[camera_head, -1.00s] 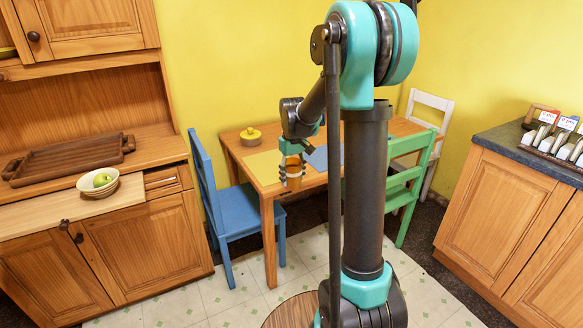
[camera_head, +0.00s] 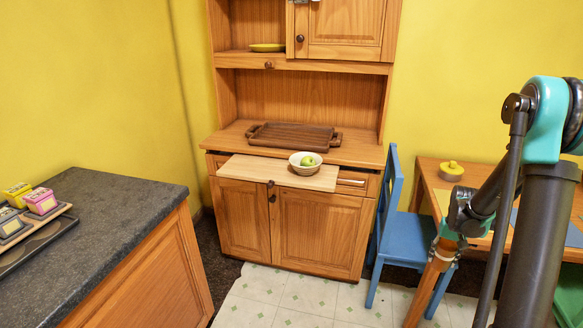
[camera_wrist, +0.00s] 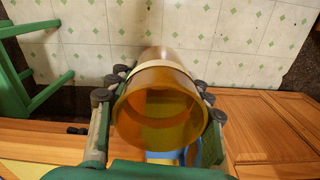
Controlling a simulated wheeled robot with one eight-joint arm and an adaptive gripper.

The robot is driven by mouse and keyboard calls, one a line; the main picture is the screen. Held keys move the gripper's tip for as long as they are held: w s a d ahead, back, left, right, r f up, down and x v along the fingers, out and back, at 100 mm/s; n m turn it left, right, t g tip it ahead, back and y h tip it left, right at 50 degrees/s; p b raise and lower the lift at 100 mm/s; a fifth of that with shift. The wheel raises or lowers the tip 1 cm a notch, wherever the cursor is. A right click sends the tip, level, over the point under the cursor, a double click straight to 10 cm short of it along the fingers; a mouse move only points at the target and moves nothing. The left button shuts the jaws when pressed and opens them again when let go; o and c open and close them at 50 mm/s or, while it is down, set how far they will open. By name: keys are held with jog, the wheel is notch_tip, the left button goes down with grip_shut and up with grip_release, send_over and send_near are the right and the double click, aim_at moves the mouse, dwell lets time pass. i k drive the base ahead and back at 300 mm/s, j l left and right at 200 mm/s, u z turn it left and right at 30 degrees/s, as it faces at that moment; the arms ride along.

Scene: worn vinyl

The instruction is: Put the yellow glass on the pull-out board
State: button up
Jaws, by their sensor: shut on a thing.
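The yellow glass (camera_wrist: 160,113) is amber, with a pale band around it, and fills the middle of the wrist view. My gripper (camera_wrist: 158,92) is shut on it, with one finger on each side. In the head view my gripper (camera_head: 441,254) is at the lower right, in front of the table and blue chair; the glass is hard to make out there. The pull-out board (camera_head: 240,171) sticks out from the wooden cupboard, well to the left of my gripper. A white bowl (camera_head: 305,170) with green fruit stands on its right part.
A brown wooden tray (camera_head: 291,137) lies on the cupboard top behind the board. The board's left part is bare. A blue chair (camera_head: 408,232) stands between cupboard and table (camera_head: 433,178). A dark counter (camera_head: 118,213) is at the left, with open floor between.

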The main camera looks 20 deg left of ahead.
aim_at(251, 165)
jog(key=u, duration=1.7)
jog(key=i+l+u, duration=0.15)
jog(key=l, duration=0.4)
jog(key=i+l+u, duration=0.1)
jog(key=l, duration=0.45)
jog(key=i+l+u, duration=0.15)
jog(key=l, duration=0.4)
